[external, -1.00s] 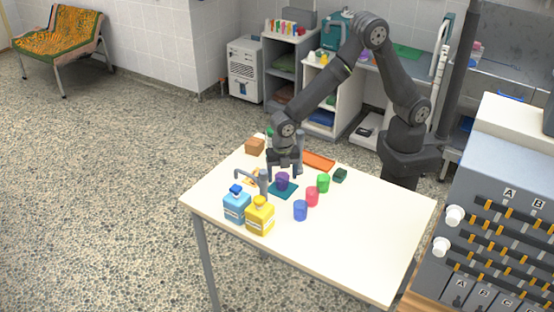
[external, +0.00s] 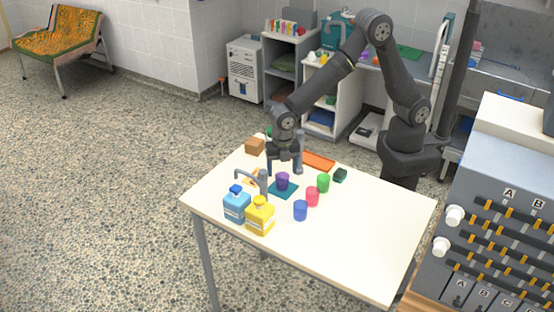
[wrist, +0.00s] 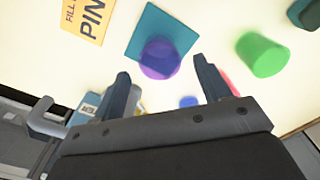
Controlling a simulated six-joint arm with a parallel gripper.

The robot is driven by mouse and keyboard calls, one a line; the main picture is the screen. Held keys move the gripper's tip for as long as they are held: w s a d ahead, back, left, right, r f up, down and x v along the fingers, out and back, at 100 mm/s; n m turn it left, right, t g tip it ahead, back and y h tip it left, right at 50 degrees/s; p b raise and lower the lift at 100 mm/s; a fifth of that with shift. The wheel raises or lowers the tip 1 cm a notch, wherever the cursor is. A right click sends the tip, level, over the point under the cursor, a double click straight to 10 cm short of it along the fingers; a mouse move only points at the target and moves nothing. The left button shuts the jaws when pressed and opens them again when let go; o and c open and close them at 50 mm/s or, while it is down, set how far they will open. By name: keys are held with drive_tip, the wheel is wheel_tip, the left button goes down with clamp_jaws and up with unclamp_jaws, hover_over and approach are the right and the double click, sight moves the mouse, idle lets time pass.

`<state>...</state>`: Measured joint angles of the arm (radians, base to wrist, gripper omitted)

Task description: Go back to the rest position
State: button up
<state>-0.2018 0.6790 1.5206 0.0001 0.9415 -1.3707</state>
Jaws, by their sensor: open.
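My gripper (external: 286,163) is open and empty in the external view, held above the table's far left part. Its two fingers (wrist: 163,82) show apart in the wrist view, with nothing between them. A purple cup (external: 282,181) stands on a teal square mat (external: 287,192), below and slightly in front of my gripper. The purple cup (wrist: 160,60) and teal mat (wrist: 150,32) also show in the wrist view, beyond the fingertips.
A green cup (external: 323,183), a pink cup (external: 312,197) and a blue cup (external: 300,210) stand right of the mat. The table's right half (external: 370,230) is clear.

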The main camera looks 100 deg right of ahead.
wheel_tip(320, 180, up, 6)
wheel_tip(320, 180, down, 13)
drive_tip(key=shift+r, duration=0.2)
wheel_tip(320, 180, up, 11)
drive_tip(key=w+a+r+n, duration=0.1)
drive_tip(key=w+a+r, duration=0.4)
drive_tip(key=a+r, duration=0.1)
drive_tip(key=m, duration=0.1)
hover_over(291, 235)
wheel_tip(291, 235, down, 7)
wheel_tip(291, 235, down, 10)
drive_tip(key=shift+f, duration=0.1)
idle(1.1)
